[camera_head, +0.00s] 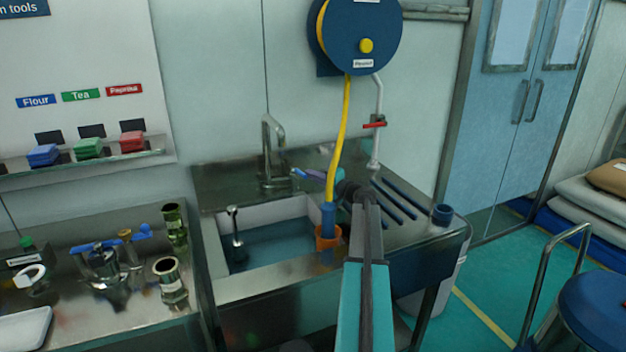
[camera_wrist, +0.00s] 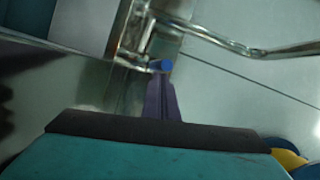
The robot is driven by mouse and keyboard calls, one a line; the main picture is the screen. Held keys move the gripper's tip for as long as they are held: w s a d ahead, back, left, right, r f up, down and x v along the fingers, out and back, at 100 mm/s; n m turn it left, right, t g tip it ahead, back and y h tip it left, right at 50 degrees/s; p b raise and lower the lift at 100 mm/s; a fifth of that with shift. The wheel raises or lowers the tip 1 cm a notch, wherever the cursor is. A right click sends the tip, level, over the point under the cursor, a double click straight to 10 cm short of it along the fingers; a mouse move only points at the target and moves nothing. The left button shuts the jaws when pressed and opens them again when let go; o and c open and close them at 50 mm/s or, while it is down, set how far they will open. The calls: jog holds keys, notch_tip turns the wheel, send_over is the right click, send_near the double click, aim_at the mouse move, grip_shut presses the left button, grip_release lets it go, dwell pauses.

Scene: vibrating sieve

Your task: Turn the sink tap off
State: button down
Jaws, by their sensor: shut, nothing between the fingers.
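The sink tap (camera_head: 268,158) is a metal column with a curved spout behind the sink basin. Its lever with a blue end (camera_head: 298,172) points right, towards my gripper (camera_head: 312,174). The tap body also shows in the wrist view (camera_wrist: 136,30), with the lever's blue end (camera_wrist: 160,66) just past my gripper's purple fingers (camera_wrist: 158,80). The fingers are shut and empty. Their tips are at or very near the blue end; I cannot tell whether they touch. No clear water stream shows under the spout.
A blue hose reel (camera_head: 362,30) hangs above, its yellow hose (camera_head: 342,125) running down to an orange holder (camera_head: 328,238) at the sink's right. A pipe with a red-handled valve (camera_head: 375,124) hangs beside it. A counter with metal fittings (camera_head: 168,280) stands left.

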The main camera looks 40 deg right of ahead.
jog(key=shift+w+a+f+y, duration=0.1)
jog(key=shift+w+a+y, duration=0.05)
jog(key=shift+a, duration=0.25)
jog(key=shift+w+a+f+y, duration=0.1)
jog(key=shift+a+y, duration=0.05)
jog(key=shift+a, duration=0.2)
jog(key=shift+d+f, duration=0.1)
jog(key=shift+s+d+b, duration=0.2)
jog(key=shift+d+b, duration=0.2)
jog(key=shift+d, duration=0.2)
jog(key=s+d, duration=0.1)
jog(key=s+d+r+b, duration=0.1)
jog(key=d, duration=0.1)
jog(key=shift+s+d+r, duration=0.1)
jog(key=shift+d+r, duration=0.05)
jog(key=shift+d, duration=0.1)
jog(key=shift+s+a+r+b, duration=0.1)
jog(key=shift+s+a+b, duration=0.15)
jog(key=shift+s, duration=1.3)
jog(key=shift+s+a+r+b, duration=0.1)
jog(key=shift+s+b, duration=0.1)
jog(key=shift+s, duration=1.35)
jog(key=shift+s+a+r+b, duration=0.1)
jog(key=shift+s+a+b, duration=0.15)
jog(key=shift+s, duration=1.3)
jog(key=shift+f, duration=0.1)
